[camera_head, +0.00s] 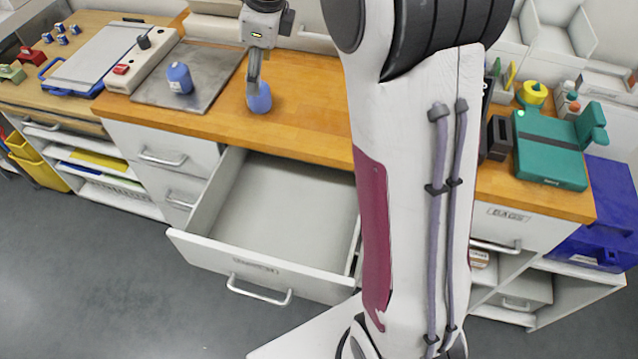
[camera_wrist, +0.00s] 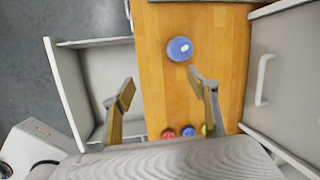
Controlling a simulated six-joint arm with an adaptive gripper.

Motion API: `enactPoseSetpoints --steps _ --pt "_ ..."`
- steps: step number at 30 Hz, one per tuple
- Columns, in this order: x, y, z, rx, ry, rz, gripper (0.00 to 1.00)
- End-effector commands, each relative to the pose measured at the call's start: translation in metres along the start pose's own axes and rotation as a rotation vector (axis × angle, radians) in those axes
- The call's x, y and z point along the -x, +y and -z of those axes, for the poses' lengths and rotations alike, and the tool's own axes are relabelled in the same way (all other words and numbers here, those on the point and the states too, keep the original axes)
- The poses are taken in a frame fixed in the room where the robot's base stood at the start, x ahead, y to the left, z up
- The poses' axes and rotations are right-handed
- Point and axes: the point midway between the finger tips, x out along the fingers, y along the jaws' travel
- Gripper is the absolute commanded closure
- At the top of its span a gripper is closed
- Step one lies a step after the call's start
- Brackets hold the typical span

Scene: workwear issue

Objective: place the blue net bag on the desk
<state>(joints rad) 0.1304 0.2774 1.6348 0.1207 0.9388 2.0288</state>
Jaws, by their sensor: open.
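A rounded blue item (camera_head: 260,99), possibly the blue net bag, is on the wooden desk (camera_head: 310,100) just below my gripper (camera_head: 254,76) in the head view. No net texture can be made out. In the wrist view a round blue item (camera_wrist: 180,48) with a small white mark lies on the desk (camera_wrist: 215,35). My gripper (camera_wrist: 161,84) is open there, its fingers apart with nothing between them. The blue item lies beyond the fingertips, near the right one; I cannot tell whether they touch. Another blue item (camera_head: 180,80) with a narrow top stands on a grey mat (camera_head: 212,60).
An open, empty drawer (camera_head: 275,205) juts out below the desk. A power strip-like box (camera_head: 130,75) and a blue-edged tray (camera_head: 85,65) are at left. A teal case (camera_head: 550,150) is at right. Several small coloured items (camera_wrist: 188,131) show in the wrist view.

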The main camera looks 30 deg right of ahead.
Motion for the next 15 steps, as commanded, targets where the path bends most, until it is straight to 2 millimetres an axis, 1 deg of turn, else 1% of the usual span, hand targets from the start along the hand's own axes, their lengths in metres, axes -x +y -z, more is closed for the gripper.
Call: enactPoseSetpoints --steps 1,6,15 --pt "0.01 0.008 0.001 0.058 -0.002 0.007 0.41" --pt "0.035 0.032 0.008 0.265 -0.004 0.025 0.41" --pt "0.071 0.077 0.025 0.628 0.003 0.057 0.41"
